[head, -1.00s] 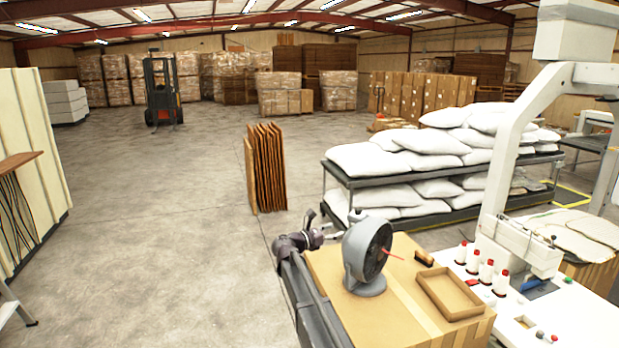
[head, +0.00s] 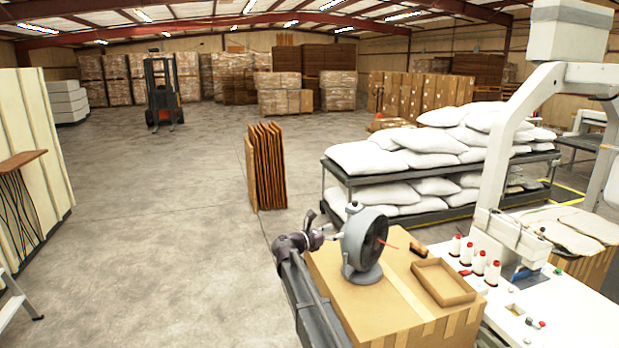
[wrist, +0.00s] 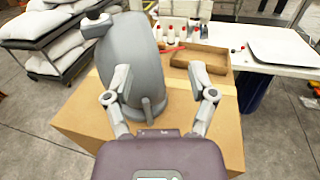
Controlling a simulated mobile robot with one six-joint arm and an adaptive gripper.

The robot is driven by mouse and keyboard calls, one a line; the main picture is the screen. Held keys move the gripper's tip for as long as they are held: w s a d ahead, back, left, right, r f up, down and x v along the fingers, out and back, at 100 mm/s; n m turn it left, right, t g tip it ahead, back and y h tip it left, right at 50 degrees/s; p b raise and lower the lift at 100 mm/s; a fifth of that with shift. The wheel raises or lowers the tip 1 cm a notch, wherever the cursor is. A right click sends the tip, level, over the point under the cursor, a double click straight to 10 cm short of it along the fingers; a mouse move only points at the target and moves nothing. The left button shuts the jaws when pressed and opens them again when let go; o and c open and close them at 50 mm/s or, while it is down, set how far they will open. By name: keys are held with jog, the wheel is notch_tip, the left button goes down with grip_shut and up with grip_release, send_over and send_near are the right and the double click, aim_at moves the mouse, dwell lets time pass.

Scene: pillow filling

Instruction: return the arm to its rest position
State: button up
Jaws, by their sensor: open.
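My gripper (wrist: 160,80) is open, its two fingers spread on either side in the wrist view, with nothing between the tips that I can see held. A grey desk fan (wrist: 137,58) stands just beyond the fingers; whether they touch it I cannot tell. In the head view my dark arm (head: 305,280) is bent at the left edge of a cardboard box (head: 385,310). The gripper end (head: 326,236) points at the fan (head: 364,243), which stands on the box.
A shallow cardboard tray (head: 443,283) and a small brush (head: 418,250) lie on the box. The white sewing table (head: 560,310) with red-topped thread cones is at right. A pillow rack (head: 340,178) and upright brown panels (head: 266,165) stand beyond. Floor at left is open.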

jog(key=s+d+f+m+g+y+b, duration=0.3)
jog(key=s+d+f+m, duration=0.3)
jog(key=s+f, duration=0.3)
jog(key=s+d+f+m+g+y+b, duration=0.3)
jog(key=s+d+f+m, duration=0.3)
jog(key=s+f, duration=0.35)
jog(key=s+a+f+m+g+y+b, duration=0.1)
jog(key=s+f+m+y+b, duration=0.2)
jog(key=s+f+m, duration=0.3)
jog(key=s+a+f+m+g+y+b, duration=0.1)
jog(key=s+f+m+y, duration=0.5)
jog(key=s, duration=0.8)
jog(key=shift+a+f+g+b, duration=0.4)
jog(key=shift+g+b, duration=0.4)
jog(key=shift+b, duration=0.55)
jog(key=shift+d, duration=0.1)
